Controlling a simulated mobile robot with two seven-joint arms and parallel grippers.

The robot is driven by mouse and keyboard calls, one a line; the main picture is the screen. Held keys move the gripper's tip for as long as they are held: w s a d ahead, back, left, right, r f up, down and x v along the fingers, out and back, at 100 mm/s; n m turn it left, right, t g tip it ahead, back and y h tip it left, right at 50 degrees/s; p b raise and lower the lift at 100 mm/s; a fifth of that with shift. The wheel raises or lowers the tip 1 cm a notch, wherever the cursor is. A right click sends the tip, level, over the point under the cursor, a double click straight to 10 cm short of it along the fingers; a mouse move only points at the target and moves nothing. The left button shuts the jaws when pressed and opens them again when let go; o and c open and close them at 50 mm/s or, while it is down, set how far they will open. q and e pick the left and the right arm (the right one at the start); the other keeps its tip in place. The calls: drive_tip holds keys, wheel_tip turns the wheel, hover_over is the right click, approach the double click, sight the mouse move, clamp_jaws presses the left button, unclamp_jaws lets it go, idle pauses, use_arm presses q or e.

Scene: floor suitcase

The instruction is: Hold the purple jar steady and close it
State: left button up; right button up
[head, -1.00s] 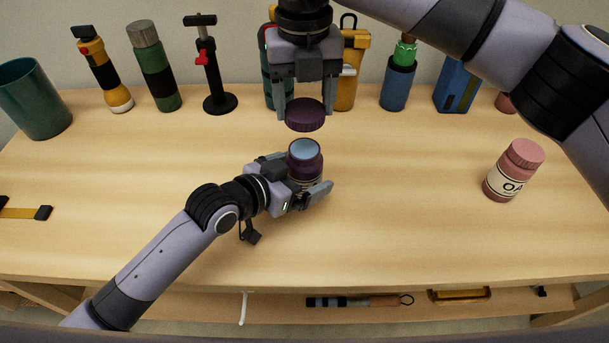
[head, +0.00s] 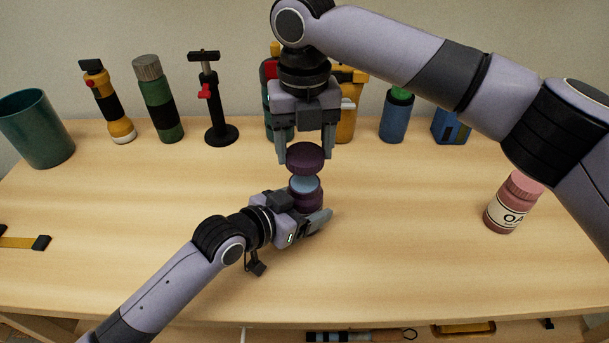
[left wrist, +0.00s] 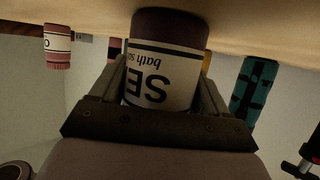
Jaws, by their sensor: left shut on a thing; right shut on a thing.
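The purple jar (head: 307,199) stands upright on the table with its mouth open and a pale blue inside showing. My left gripper (head: 306,222) is shut around the jar's body from the left. In the left wrist view, the jar (left wrist: 163,75) with its white label sits between the fingers, upside down in the picture. The purple lid (head: 305,157) is in my right gripper (head: 305,150), which points down and is shut on it.
A pink jar (head: 513,203) stands at the right. A teal cup (head: 37,130), flashlights (head: 108,105), a small pump-like tool (head: 212,105) and blue containers (head: 396,117) line the back. The table's front middle is clear.

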sight(304, 180)
drive_tip(key=shift+f, duration=1.5)
drive_tip(key=shift+f, duration=0.1)
drive_tip(key=shift+f, duration=0.75)
drive_tip(key=shift+f, duration=0.6)
